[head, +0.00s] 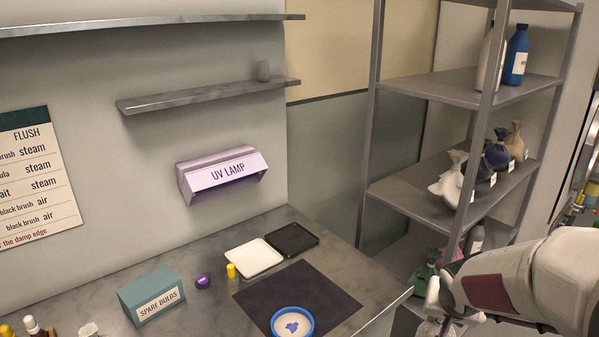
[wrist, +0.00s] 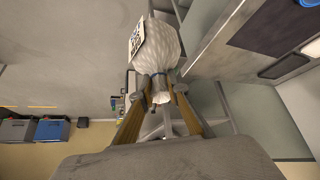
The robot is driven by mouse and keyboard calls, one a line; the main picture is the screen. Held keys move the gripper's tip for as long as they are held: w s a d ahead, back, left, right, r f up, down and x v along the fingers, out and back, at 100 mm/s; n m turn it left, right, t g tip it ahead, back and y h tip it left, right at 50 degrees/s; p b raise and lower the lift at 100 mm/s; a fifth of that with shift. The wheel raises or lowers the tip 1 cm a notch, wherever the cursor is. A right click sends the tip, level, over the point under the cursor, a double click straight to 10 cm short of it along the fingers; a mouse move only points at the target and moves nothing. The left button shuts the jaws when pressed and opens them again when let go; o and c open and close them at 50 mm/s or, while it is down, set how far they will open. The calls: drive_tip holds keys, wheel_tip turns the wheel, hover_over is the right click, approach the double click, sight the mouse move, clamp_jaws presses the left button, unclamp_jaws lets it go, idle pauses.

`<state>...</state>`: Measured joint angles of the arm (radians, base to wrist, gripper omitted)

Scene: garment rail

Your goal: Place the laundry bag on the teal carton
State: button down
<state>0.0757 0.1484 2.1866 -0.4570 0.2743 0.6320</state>
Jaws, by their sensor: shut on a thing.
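A pale, woven-textured laundry bag (wrist: 160,45) with a printed white tag hangs by its gathered neck from my gripper (wrist: 158,92) in the wrist view. The two fingers are shut on that neck. In the head view my gripper (head: 440,298) is at the lower right, beyond the right end of the counter. Part of the bag (head: 431,328) shows below it, cut off by the bottom edge. The teal carton (head: 150,295), labelled SPARE BULBS, stands on the counter at the lower left, well apart from the gripper. Its visible top is bare.
The counter holds a purple item (head: 203,282), a yellow-capped bottle (head: 232,271), a white tray (head: 254,257), a black tray (head: 290,239) and a blue-rimmed dish (head: 292,323) on a dark mat (head: 330,290). A UV lamp (head: 222,174) juts from the wall. A rack (head: 413,200) holds several other bags.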

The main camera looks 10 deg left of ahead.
drive_tip(key=shift+a, duration=0.1)
drive_tip(key=shift+w+a+r, duration=0.1)
drive_tip(key=shift+w+a, duration=0.3)
drive_tip(key=shift+a, duration=0.05)
drive_tip(key=w+a+r+n+y, duration=0.2)
drive_tip(key=w+a+n, duration=0.15)
drive_tip(key=a, duration=1.05)
drive_tip(key=w+a+r+n+y, duration=0.1)
drive_tip(key=w+a+r+n, duration=0.2)
drive_tip(key=a, duration=1.2)
drive_tip(key=s+a+n+g+y, duration=0.1)
drive_tip(key=s+a+n, duration=0.2)
drive_tip(key=a, duration=1.3)
drive_tip(key=s+a+r+n+y, duration=0.1)
drive_tip(key=s+a+n+y, duration=0.1)
drive_tip(key=s+a, duration=0.6)
drive_tip(key=a+n, duration=0.1)
drive_tip(key=a, duration=0.6)
drive_tip(key=shift+s+a+g+y, duration=0.3)
drive_tip(key=shift+s+a+g, duration=0.1)
wheel_tip(320, 180, down, 6)
drive_tip(key=shift+f, duration=0.15)
